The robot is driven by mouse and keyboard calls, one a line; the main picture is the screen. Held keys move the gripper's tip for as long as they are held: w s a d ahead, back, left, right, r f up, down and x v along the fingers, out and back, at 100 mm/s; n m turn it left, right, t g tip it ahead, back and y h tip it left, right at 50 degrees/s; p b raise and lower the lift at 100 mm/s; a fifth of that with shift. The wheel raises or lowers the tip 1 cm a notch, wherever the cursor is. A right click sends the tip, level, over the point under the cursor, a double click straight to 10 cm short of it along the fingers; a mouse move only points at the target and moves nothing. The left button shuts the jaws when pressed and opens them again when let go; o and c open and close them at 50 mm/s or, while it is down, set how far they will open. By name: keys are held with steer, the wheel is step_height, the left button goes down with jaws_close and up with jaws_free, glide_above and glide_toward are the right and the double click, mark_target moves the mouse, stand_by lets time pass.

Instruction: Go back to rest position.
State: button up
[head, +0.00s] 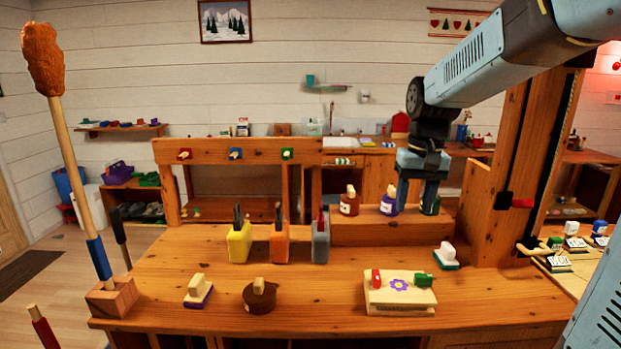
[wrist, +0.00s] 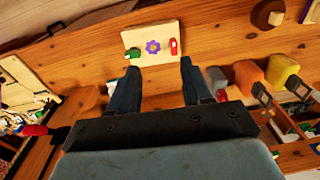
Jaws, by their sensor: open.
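My gripper (head: 415,195) hangs at the end of my arm above the back right of the wooden workbench (head: 330,318), near the raised shelf. In the wrist view, my gripper (wrist: 160,70) has its two fingers spread apart with nothing between them. A pale board with a purple flower (head: 400,308) lies at the bench's front right, bearing a red and a green piece. It also shows beyond the fingertips in the wrist view (wrist: 138,38).
Yellow (head: 239,243), orange (head: 279,246) and grey (head: 320,244) holders stand mid-bench. A green-based stamp (head: 446,256) sits at right. A wooden post (head: 490,210) rises right of my gripper.

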steer(key=s+d+r+t, duration=0.1)
steer(key=s+t, duration=0.4)
steer(key=s, duration=1.2)
steer(key=shift+s+d+r, duration=0.2)
steer(key=shift+s+d, duration=0.05)
steer(key=shift+d, duration=0.1)
stand_by(0.8)
steer(key=shift+c, duration=0.6)
